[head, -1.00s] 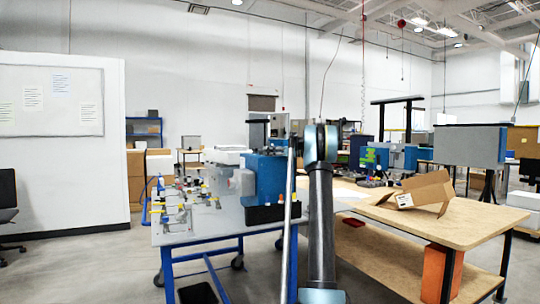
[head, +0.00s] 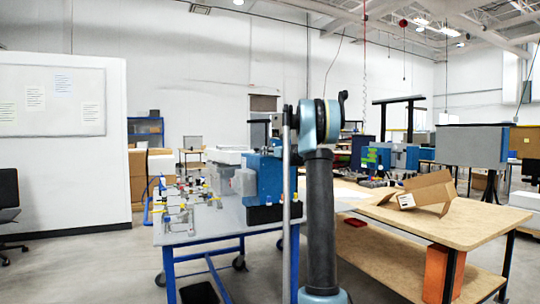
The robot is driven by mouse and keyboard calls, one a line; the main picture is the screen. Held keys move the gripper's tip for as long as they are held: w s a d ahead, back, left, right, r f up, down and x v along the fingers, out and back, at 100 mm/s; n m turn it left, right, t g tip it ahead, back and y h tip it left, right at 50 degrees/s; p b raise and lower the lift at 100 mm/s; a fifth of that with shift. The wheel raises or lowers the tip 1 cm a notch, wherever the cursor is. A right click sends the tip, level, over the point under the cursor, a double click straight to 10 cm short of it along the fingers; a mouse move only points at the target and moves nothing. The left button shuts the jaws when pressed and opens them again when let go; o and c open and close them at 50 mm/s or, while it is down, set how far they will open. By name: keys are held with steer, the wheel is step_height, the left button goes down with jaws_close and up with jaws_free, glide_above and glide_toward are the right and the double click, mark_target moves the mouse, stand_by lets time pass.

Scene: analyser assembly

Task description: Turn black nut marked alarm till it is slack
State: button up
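The analyser assembly stands on a blue-framed wheeled table (head: 225,218) left of centre in the head view. It has a blue box (head: 266,178) with a grey housing (head: 244,182) on its left side, and tubing with valves and yellow and red fittings (head: 183,200) further left. The black nut marked alarm is too small to make out. My arm rises in front, just right of the assembly, and hides part of the scene behind it. My gripper cannot be made out in this view, so its state and hold are not shown.
A wooden workbench (head: 455,224) with an open cardboard box (head: 425,192) stands to the right. An orange box (head: 436,272) is under its top. A whiteboard wall (head: 60,150) and a dark chair (head: 8,205) are at the left. Floor is free left of the wheeled table.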

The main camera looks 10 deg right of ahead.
steer(key=shift+s+a+m+t+h, duration=0.1)
steer(key=shift+m+t+h, duration=0.3)
steer(key=shift+m+h, duration=0.95)
steer(key=shift+s+a+m+t+h, duration=0.1)
steer(key=shift+m+t+h, duration=0.5)
steer(key=shift+h, duration=1.25)
steer(key=shift+w, duration=0.1)
jaws_close()
jaws_free()
steer(key=shift+d, duration=0.1)
steer(key=s, duration=1)
steer(key=shift+d, duration=0.4)
